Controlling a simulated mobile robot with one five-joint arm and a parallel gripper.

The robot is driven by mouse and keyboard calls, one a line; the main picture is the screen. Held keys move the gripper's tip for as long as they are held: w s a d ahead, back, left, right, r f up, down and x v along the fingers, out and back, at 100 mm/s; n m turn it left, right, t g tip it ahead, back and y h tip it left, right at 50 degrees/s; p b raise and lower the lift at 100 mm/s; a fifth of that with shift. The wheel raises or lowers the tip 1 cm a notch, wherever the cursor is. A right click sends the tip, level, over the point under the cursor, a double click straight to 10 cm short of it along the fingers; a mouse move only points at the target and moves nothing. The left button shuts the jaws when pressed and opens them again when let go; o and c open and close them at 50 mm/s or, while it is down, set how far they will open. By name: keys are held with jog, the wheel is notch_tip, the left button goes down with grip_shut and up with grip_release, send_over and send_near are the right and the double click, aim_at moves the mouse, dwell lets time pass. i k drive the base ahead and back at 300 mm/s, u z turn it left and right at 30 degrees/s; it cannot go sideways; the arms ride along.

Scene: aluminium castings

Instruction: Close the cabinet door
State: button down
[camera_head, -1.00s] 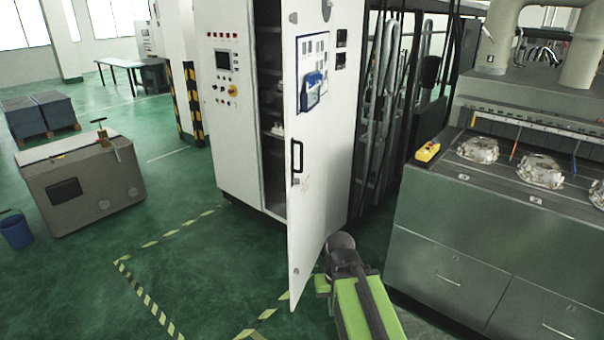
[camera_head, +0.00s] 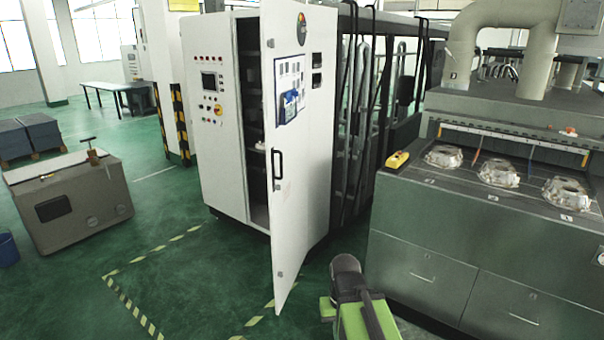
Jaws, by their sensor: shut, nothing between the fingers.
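The cabinet (camera_head: 216,128) is tall and white, with a control panel on its left part. Its door (camera_head: 300,170) stands ajar, with its free edge swung out toward me. A dark gap with shelves (camera_head: 256,140) shows left of the door. The door has a black handle (camera_head: 277,168) near its free edge and a blue-and-white document holder (camera_head: 289,90). My green and dark arm shows at the bottom, just right of the door's lower corner, with floor visible between them. My gripper's fingers cannot be seen.
A grey workbench (camera_head: 430,255) with metal castings (camera_head: 498,172) and a yellow device (camera_head: 397,160) stands at the right. A beige box-like machine (camera_head: 75,205) is at the left. The green floor with striped tape (camera_head: 145,262) is clear before the cabinet.

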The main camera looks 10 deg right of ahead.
aim_at(285, 67)
jog(key=i, duration=0.8)
jog(key=u, duration=0.05)
jog(key=k, duration=1.25)
jog(key=u, duration=0.7)
jog(key=i, duration=0.95)
jog(key=u, duration=0.5)
jog(key=i, duration=0.8)
jog(key=z, duration=0.15)
